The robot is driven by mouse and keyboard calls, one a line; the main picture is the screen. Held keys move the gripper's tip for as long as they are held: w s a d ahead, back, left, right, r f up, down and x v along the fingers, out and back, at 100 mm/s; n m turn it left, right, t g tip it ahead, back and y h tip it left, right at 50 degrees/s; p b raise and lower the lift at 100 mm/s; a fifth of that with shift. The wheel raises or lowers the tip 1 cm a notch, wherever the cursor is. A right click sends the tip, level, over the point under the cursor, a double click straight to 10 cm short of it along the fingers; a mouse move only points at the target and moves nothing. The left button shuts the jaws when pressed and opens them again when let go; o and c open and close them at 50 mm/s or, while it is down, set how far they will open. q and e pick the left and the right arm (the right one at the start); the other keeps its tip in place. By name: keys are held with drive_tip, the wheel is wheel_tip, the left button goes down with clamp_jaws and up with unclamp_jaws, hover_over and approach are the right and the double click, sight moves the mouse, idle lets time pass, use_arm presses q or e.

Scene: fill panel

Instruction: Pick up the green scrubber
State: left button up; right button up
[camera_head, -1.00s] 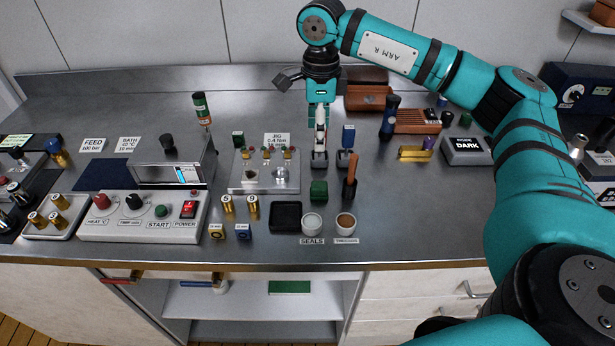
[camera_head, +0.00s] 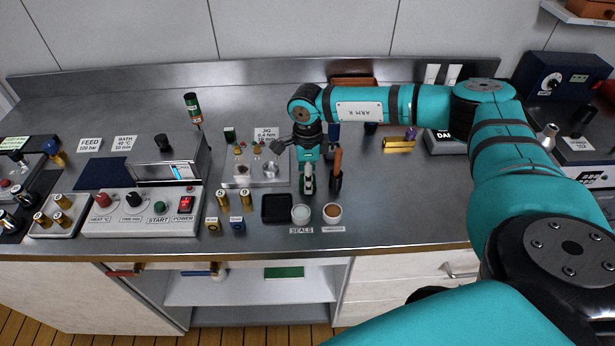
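The green scrubber, seen as a small dark green block (camera_head: 305,189), is on the steel worktop behind the two small seal cups. My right gripper (camera_head: 307,183) points down right at it and covers most of it. Only bits of green show around the fingertips. I cannot tell whether the fingers are around the block or just above it, or whether they are closed. My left gripper is out of view.
A brush with an orange-brown handle (camera_head: 337,168) stands close to the right of my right gripper. A black tray (camera_head: 277,209), a white cup (camera_head: 301,214) and a brown-filled cup (camera_head: 332,213) stand in front. The jig plate (camera_head: 256,174) is to the left.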

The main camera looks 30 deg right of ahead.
drive_tip(key=shift+f, duration=0.65)
drive_tip(key=c, duration=1.1)
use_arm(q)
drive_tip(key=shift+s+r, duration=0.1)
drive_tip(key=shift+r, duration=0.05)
use_arm(e)
drive_tip(key=shift+c, duration=0.2)
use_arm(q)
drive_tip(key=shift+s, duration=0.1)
use_arm(e)
drive_tip(key=shift+r, duration=0.1)
